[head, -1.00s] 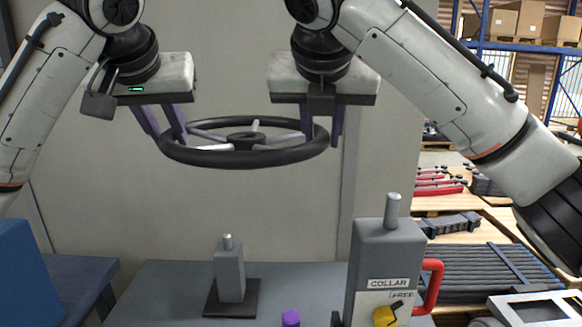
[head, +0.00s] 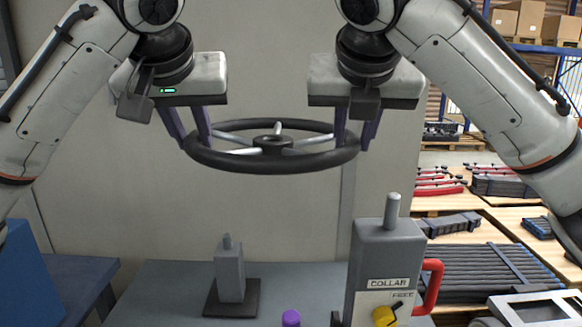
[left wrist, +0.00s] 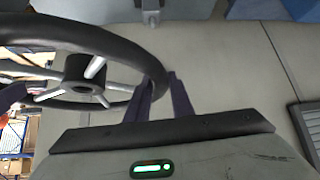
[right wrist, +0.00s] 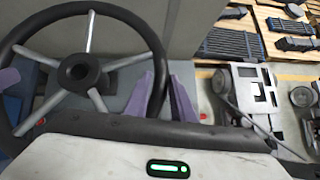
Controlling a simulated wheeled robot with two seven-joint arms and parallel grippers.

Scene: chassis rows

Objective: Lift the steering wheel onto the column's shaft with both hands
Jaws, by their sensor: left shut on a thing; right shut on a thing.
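The steering wheel (head: 273,167), a black ring with grey spokes and a dark hub, hangs level in the air between my grippers. My left gripper (head: 195,140) is shut on its left rim and my right gripper (head: 354,143) is shut on its right rim. The rim also shows between the fingers in the left wrist view (left wrist: 120,48) and the right wrist view (right wrist: 150,45). The grey column (head: 385,255) stands below and to the right, its upright shaft (head: 392,211) bare. The wheel's hub is up and left of that shaft.
A smaller grey post (head: 229,272) on a dark base stands on the bench (head: 170,285), left of the column. Pallets with parts lie behind at right.

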